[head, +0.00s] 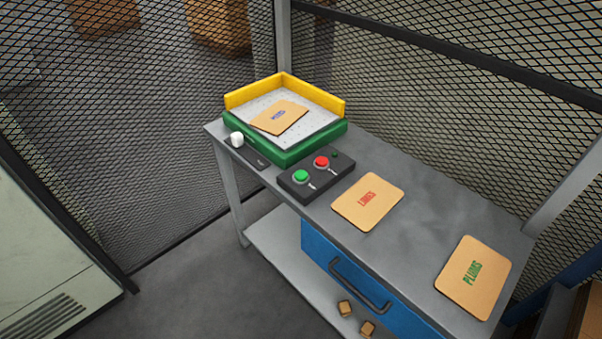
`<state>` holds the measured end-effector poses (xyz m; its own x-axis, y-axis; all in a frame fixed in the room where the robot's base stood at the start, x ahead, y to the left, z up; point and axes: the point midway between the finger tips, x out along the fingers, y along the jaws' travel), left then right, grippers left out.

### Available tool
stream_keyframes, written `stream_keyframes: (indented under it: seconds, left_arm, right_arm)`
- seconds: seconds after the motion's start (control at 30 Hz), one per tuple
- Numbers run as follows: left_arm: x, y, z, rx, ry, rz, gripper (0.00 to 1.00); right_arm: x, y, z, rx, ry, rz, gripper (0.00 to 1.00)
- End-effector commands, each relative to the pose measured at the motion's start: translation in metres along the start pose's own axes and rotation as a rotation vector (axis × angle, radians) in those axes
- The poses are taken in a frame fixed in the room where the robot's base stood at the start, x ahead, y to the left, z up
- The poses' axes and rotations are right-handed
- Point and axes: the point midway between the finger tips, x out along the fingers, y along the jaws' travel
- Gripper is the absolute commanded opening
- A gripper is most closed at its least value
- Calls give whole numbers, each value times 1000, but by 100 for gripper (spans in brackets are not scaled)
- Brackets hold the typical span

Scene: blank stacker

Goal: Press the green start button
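The green start button (301,176) sits on a dark control box (311,187) on the metal table, left of a red button (321,162) on the same box. Both buttons stand up from the box top, and nothing covers them. A small dark indicator (335,154) is at the box's back corner. Neither of my grippers shows in the head view.
A green-based stacker (290,151) with a yellow rim holds a cardboard blank (279,117). A white knob (237,139) stands beside it. Blanks marked LIMES (378,215) and PLUMS (486,256) lie on the table (420,180). A blue drawer (340,262) is underneath; mesh fencing stands behind.

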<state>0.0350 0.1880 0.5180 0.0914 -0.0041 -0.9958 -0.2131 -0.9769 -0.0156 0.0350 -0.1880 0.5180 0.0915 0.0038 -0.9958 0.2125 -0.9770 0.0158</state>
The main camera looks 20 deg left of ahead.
Motion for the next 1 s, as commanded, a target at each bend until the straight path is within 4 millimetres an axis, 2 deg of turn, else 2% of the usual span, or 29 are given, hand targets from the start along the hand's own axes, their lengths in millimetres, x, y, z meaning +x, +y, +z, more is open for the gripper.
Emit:
stream_keyframes:
  seconds: [0.03, 0.3, 1.0]
  left_arm:
    - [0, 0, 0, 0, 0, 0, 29]
    - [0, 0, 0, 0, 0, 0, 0]
    - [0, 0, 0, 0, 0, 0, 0]
  right_arm:
    - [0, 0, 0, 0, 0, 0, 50]
    - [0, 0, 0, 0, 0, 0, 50]
    - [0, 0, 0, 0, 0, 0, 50]
